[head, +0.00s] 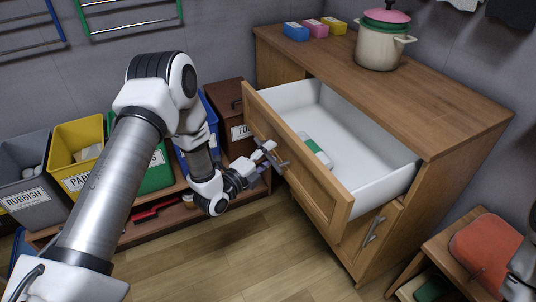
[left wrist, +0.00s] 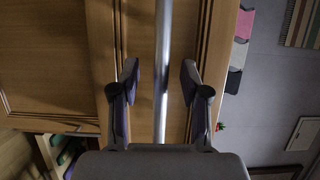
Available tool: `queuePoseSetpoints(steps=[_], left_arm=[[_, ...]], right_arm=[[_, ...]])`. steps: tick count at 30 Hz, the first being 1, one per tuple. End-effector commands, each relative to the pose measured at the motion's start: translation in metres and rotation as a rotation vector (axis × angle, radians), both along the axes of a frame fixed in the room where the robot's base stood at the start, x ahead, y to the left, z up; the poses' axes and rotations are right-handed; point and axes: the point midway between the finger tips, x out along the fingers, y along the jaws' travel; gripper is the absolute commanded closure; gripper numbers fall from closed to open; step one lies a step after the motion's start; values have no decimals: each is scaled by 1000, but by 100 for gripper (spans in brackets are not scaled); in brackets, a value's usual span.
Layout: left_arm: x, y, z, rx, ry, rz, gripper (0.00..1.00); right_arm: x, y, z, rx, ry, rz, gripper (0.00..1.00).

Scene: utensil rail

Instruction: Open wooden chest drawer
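The wooden chest (head: 385,95) stands at the right in the head view. Its top drawer (head: 300,170) is pulled well out, showing a white interior with a small white-and-green item (head: 318,150) in it. My left gripper (head: 266,154) is at the metal bar handle (head: 279,163) on the drawer front. In the left wrist view the handle bar (left wrist: 162,40) runs between the two fingers of the left gripper (left wrist: 160,78). The fingers are spread, with a visible gap to the bar on both sides.
A cream pot (head: 379,48) with a green rim and pink top and several small coloured boxes (head: 315,28) stand on the chest. Labelled bins (head: 80,150) line the left wall. A lower door (head: 372,232) is shut. A stool (head: 445,245) with a red item is at right.

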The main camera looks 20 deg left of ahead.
Motion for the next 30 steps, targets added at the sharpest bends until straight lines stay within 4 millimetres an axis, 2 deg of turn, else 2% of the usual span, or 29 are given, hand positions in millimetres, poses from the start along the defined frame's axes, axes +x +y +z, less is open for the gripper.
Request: queuePoseSetpoints(steps=[4, 7, 15, 20, 24, 30], left_arm=[[-3, 1, 0, 0, 0, 0, 54], [-14, 5, 0, -3, 2, 3, 54], [-79, 23, -1, -6, 5, 6, 54], [-107, 31, 0, -4, 2, 4, 54], [-116, 32, 0, -1, 0, 1, 54], [-116, 32, 0, 0, 0, 0, 54]], right_arm=[[0, 0, 0, 0, 0, 0, 60], [0, 0, 0, 0, 0, 0, 60], [0, 0, 0, 0, 0, 0, 60], [0, 0, 0, 0, 0, 0, 60], [0, 0, 0, 0, 0, 0, 60], [0, 0, 0, 0, 0, 0, 60]])
